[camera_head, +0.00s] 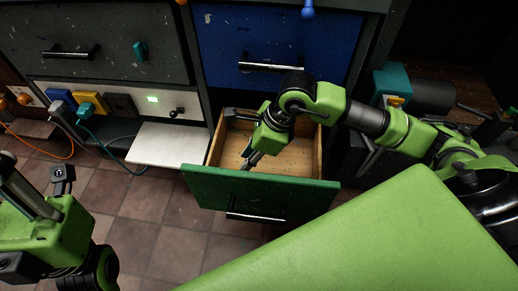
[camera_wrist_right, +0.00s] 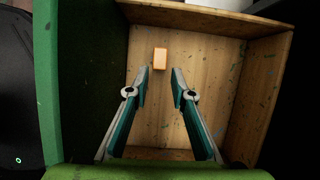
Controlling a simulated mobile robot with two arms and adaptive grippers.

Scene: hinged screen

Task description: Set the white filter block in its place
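A small block (camera_wrist_right: 160,59), pale in the middle with orange edges, lies on the wooden floor of the open drawer (camera_head: 290,168). It is the only thing in view that could be the white filter block; I cannot be sure that it is. My right gripper (camera_wrist_right: 161,86) reaches down into the drawer, fingers apart and empty, with the block beyond the fingertips. In the head view the right gripper (camera_head: 250,160) hides the block. My left gripper (camera_head: 22,190) is partly in view at the left edge; its fingertips are cut off. The block's place is not identifiable.
The drawer's green front (camera_head: 262,192) and wooden walls surround my right gripper. A blue drawer (camera_head: 285,40) is shut above it. A white shelf (camera_head: 170,145) juts out to the left, below a socket panel (camera_head: 150,100) with plugs and cables.

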